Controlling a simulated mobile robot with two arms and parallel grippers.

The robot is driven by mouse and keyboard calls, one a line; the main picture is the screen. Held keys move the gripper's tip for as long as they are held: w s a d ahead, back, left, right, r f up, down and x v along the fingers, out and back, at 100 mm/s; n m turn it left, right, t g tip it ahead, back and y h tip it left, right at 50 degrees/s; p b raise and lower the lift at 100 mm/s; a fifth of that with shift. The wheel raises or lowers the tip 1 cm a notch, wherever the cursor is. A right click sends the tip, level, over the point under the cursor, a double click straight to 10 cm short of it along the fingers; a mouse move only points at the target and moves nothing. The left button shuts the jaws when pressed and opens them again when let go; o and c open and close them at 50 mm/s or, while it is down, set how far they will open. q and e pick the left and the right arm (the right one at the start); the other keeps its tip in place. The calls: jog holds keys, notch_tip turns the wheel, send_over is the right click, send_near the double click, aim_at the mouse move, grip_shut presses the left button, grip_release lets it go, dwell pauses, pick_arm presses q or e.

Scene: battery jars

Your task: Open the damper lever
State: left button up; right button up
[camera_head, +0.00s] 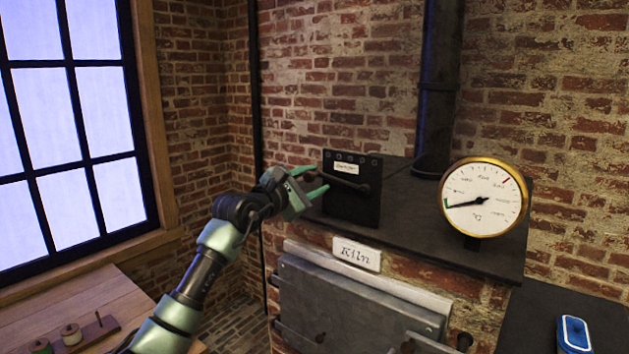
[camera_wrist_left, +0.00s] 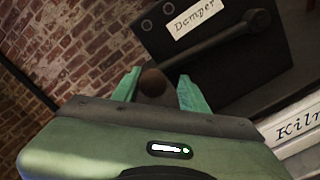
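The damper box (camera_head: 352,205) is a dark metal box with a "Damper" label, standing on top of the kiln. Its dark lever (camera_head: 347,183) runs from a pivot at the right of the box face out to the left. The left wrist view shows the lever bar (camera_wrist_left: 215,48) and its round brown knob (camera_wrist_left: 152,82). My left gripper (camera_head: 317,180) is at the left end of the lever. Its green fingers are apart with the knob between them, and a gap shows beside the knob. My right gripper is not in view.
A round brass-rimmed gauge (camera_head: 484,198) stands right of the box on the kiln top. A black stovepipe (camera_head: 437,95) rises behind. The kiln door (camera_head: 350,305) is below. A wooden table (camera_head: 35,310) is at lower left, and a blue device (camera_head: 574,334) at lower right.

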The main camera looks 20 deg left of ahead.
pick_arm(q)
jog(key=shift+f, duration=0.1)
grip_shut()
dwell(1.1)
